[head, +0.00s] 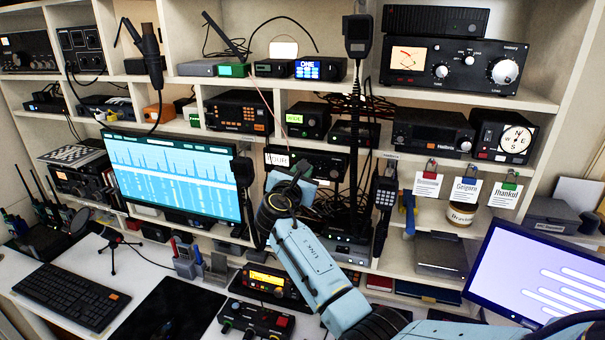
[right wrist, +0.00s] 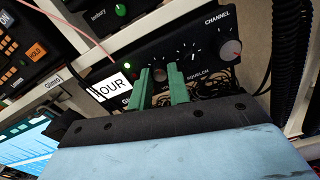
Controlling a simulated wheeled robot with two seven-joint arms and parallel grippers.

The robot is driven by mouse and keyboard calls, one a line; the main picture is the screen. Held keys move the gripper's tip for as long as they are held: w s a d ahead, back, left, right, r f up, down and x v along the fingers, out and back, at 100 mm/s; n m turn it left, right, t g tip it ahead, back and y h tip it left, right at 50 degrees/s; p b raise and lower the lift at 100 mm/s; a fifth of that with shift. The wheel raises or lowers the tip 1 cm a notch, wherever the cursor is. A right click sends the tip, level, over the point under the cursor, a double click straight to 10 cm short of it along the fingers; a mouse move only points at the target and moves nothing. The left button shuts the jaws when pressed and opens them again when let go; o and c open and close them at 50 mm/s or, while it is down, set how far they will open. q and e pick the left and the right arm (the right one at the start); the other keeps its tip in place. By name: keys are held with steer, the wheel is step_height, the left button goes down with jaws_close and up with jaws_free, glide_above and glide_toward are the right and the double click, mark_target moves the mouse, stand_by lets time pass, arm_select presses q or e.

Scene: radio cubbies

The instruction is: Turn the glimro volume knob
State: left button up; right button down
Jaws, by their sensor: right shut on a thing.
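The glimro radio is a black box (right wrist: 208,48) with a white HOUR panel (right wrist: 112,87), a lit green light, and a CHANNEL knob (right wrist: 230,50) at its right end. In the head view the radio (head: 334,166) sits in a middle cubby, partly covered by my right arm. My right gripper (right wrist: 160,76) has its two green fingers at the radio's front, shut on the volume knob (right wrist: 160,73), which is mostly hidden between them. In the head view my right gripper (head: 292,182) reaches the radio, its fingertips hard to make out. My left gripper is not in view.
A handheld microphone (head: 384,195) hangs right of my arm and a black coiled cord (right wrist: 291,50) runs close by. A large monitor (head: 175,175) stands to the left. An amber-lit radio (head: 268,284) and a control box (head: 255,320) lie below my arm.

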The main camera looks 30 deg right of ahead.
steer(key=shift+m+b, duration=6.45)
steer(key=shift+m, duration=3.75)
steer(key=c, duration=1.6)
jaws_free()
steer(key=shift+a, duration=0.15)
